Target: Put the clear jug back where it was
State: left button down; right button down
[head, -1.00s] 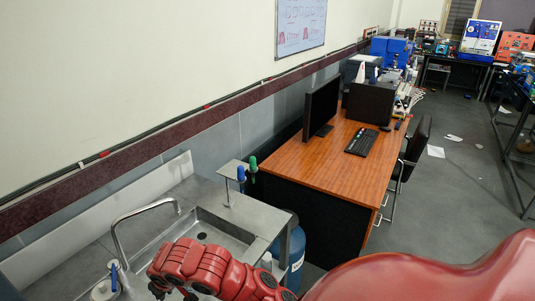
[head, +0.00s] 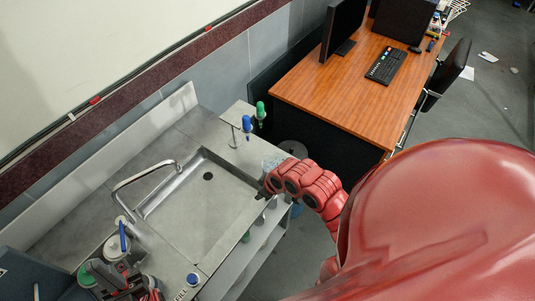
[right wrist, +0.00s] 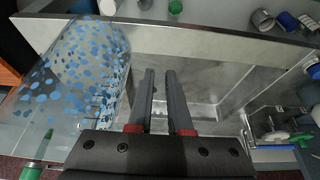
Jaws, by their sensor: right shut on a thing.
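The clear jug (right wrist: 72,85) fills the left of the right wrist view, a see-through body covered in blue spots. In the head view a pale bluish patch of it (head: 272,161) shows beside my right gripper (head: 267,191), at the sink's right edge. My right gripper, also in the right wrist view (right wrist: 163,85), is shut on the jug beside its body; a small gap shows between the fingers, and the held part is hard to make out.
A small stand (head: 238,116) holds blue and green pipettes behind the jug. Bottles stand on the shelf below the sink's right edge. A wooden desk (head: 335,105) is beyond.

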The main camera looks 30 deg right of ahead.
jog(key=w+d+b, duration=0.1)
jog(key=w+b, duration=0.1)
jog(key=w, duration=0.1)
jog(key=w+d+f+b, duration=0.1)
jog(key=w+d+b, duration=0.1)
jog(key=w+b, duration=0.1)
jog(key=w+d+b, duration=0.2)
jog(key=w, duration=0.2)
jog(key=shift+w+d+f+b, duration=0.2)
jog(key=shift+f+b, duration=0.05)
jog(key=shift+b, duration=0.05)
jog(key=shift+w+d, duration=0.1)
jog(key=shift+w, duration=0.05)
notch_tip(320, 180, down, 4)
jog(key=b, duration=0.2)
jog(key=shift+r+b, duration=0.2)
jog(key=shift+b, duration=0.2)
jog(key=shift+r, duration=0.15)
jog(key=c, duration=0.8)
grip_release()
jog(key=shift+w, duration=0.1)
jog(key=shift+c, duration=0.2)
